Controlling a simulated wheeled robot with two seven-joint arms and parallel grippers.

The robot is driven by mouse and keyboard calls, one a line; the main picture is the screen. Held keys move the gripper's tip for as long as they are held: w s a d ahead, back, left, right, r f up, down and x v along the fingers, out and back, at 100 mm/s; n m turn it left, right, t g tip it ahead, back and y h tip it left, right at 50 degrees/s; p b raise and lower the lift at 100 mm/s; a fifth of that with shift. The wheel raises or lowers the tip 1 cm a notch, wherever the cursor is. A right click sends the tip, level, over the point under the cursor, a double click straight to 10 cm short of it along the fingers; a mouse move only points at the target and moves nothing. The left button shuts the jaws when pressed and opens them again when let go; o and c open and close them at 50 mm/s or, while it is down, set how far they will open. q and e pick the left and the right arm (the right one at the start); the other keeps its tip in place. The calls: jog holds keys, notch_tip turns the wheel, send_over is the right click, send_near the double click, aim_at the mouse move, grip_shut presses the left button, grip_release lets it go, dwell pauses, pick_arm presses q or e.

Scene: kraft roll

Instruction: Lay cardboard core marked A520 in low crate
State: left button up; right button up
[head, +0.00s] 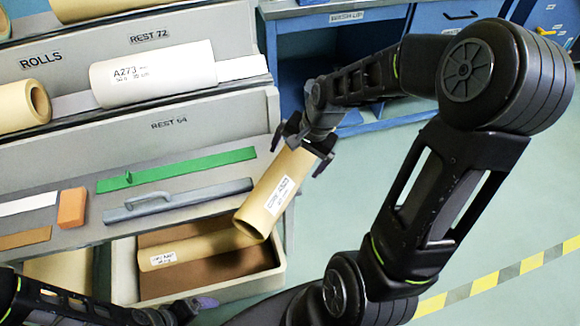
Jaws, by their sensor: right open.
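A tan cardboard core (276,195) stands tilted, its open lower end at the right part of the low crate (262,290). Its white label seems to start with "CORE A5"; the last digits are too small to read surely. My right gripper (305,147) is open, with its fingers on either side of the core's upper end. Whether they touch it, I cannot tell. Another tan core (195,248) lies in the crate, its label unreadable. My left gripper (190,305) shows only partly at the bottom edge; its jaws are not clear.
The grey shelf rack (225,125) behind holds a white roll marked A273 (165,78) and a tan roll (22,106). A green bar (180,170), a grey handled bar (180,198) and an orange block (72,207) lie on the lower ledge. Floor is clear at right.

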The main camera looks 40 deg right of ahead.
jog(key=x, duration=0.5)
jog(key=shift+b, duration=0.35)
jog(key=shift+c, duration=0.4)
jog(key=shift+w, duration=0.1)
jog(key=c, duration=1.9)
jog(key=shift+r, duration=0.1)
notch_tip(320, 180, up, 10)
jog(key=shift+p, duration=0.75)
